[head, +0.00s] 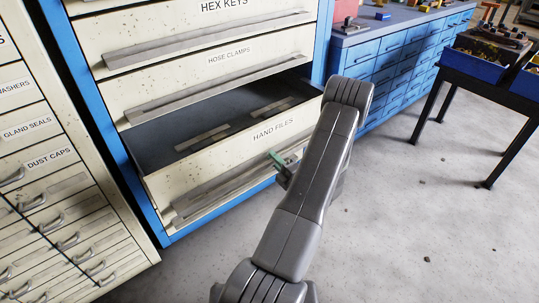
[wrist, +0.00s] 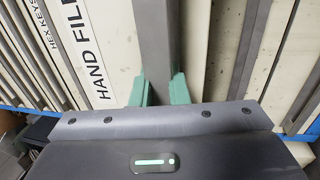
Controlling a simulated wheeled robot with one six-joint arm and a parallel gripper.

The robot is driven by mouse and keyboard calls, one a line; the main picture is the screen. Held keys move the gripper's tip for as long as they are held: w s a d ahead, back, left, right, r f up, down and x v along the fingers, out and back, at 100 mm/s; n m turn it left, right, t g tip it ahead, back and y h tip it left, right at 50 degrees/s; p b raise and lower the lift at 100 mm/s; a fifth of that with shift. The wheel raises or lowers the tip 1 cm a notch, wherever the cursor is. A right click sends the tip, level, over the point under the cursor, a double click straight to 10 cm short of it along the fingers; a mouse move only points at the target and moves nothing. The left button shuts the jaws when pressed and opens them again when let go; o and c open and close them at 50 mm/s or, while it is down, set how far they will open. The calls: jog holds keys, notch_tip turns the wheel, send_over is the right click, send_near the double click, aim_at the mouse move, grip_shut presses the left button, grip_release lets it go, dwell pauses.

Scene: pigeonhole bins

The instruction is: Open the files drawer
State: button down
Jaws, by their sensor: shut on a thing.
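The drawer labelled HAND FILES (head: 225,157) stands partly pulled out of the blue-framed cabinet in the head view. Its dark inside shows, with two flat light strips in it. Its long rail handle (head: 222,187) runs along the front below the label. My gripper (wrist: 159,92) has its green fingers on either side of this grey rail in the wrist view and is shut on it. In the head view the green finger (head: 280,160) shows at the right part of the drawer front; my arm hides the drawer's right end.
The closed HOSE CLAMPS drawer (head: 225,78) is above. A cabinet of small labelled drawers (head: 55,200) stands at the left. A blue workbench (head: 395,55) and a dark-legged table (head: 480,80) are at the right. The grey floor (head: 420,215) in front is mostly clear.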

jog(key=shift+v, duration=0.85)
jog(key=shift+r, duration=0.1)
jog(key=c, duration=1.5)
grip_release()
jog(key=p+v, duration=0.1)
jog(key=v, duration=1.3)
jog(key=shift+p, duration=0.4)
jog(key=shift+w, duration=0.1)
jog(key=b+x, duration=0.1)
jog(key=x, duration=1.3)
jog(key=shift+w+a+b, duration=0.1)
jog(key=shift+b, duration=0.3)
